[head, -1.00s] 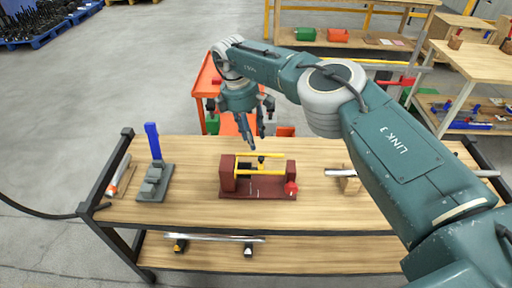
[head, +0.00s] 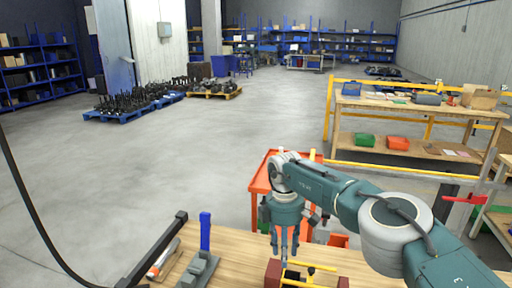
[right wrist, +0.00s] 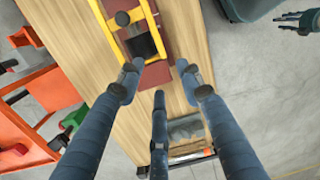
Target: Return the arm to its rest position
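My right gripper (head: 285,258) hangs above the wooden workbench (head: 235,268), fingers pointing down, just behind a dark red and yellow screw jack (head: 273,272). The jack is cut off by the bottom of the head view. In the right wrist view, the fingers of the right gripper (right wrist: 158,78) are spread with nothing between them. The jack's yellow frame (right wrist: 101,17) lies beyond them, apart from the fingertips as far as I can tell. My left gripper (right wrist: 296,20) shows at the upper right of that view, over the floor, its fingers apart and empty.
A grey fixture with a blue upright (head: 205,232) stands on the bench at left. An orange cart (head: 262,182) is behind the bench. A second workbench (head: 400,107) with green and red bins stands farther back. The floor at left is open.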

